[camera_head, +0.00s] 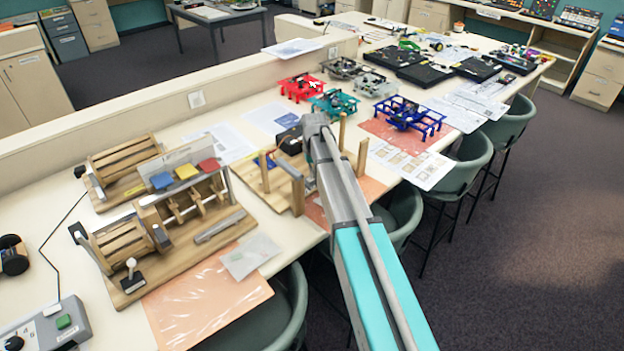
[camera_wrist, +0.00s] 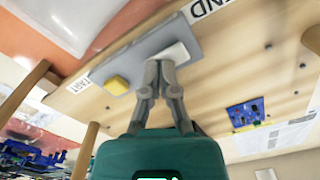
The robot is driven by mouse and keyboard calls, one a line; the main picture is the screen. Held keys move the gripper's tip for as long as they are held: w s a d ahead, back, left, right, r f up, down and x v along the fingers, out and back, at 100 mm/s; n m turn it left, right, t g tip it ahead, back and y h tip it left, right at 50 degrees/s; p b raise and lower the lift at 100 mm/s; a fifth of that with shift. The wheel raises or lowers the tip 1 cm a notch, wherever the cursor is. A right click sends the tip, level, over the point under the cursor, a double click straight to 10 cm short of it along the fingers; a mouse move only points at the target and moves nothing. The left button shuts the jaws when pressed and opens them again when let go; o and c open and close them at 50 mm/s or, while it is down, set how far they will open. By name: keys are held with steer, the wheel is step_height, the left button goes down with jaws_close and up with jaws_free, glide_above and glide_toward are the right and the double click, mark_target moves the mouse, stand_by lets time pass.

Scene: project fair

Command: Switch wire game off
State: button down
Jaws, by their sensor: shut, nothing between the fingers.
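The wire game is a wooden board (camera_head: 262,181) with upright wooden posts, partly hidden behind my arm in the head view. In the wrist view its wooden surface (camera_wrist: 245,65) carries a grey plate (camera_wrist: 132,62) between printed labels, one reading "ND". On the plate are a yellow button (camera_wrist: 116,86) and a white switch (camera_wrist: 178,53). My gripper (camera_wrist: 161,66) is shut and empty, its fingertips right at the near edge of the white switch. I cannot tell whether they touch it, nor which way the switch is set. In the head view the fingertips are hidden.
A wooden machine with drums (camera_head: 185,215) stands left of the wire game on the white table. Red, teal and blue frames (camera_head: 408,114) stand beyond it. A blue circuit board (camera_wrist: 246,112) shows in the wrist view. Chairs (camera_head: 400,215) line the table's right edge.

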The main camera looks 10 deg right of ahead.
steer(key=shift+r, duration=0.1)
steer(key=shift+r+p, duration=3.4)
steer(key=shift+p, duration=0.1)
steer(key=s+f+b, duration=0.1)
steer(key=s, duration=2.5)
steer(key=shift+s+a, duration=0.3)
steer(key=shift+w, duration=0.15)
step_height(320, 180, up, 8)
steer(key=n+p, duration=0.6)
steer(key=p, duration=0.2)
glide_above(308, 180)
steer(key=shift+r, duration=0.1)
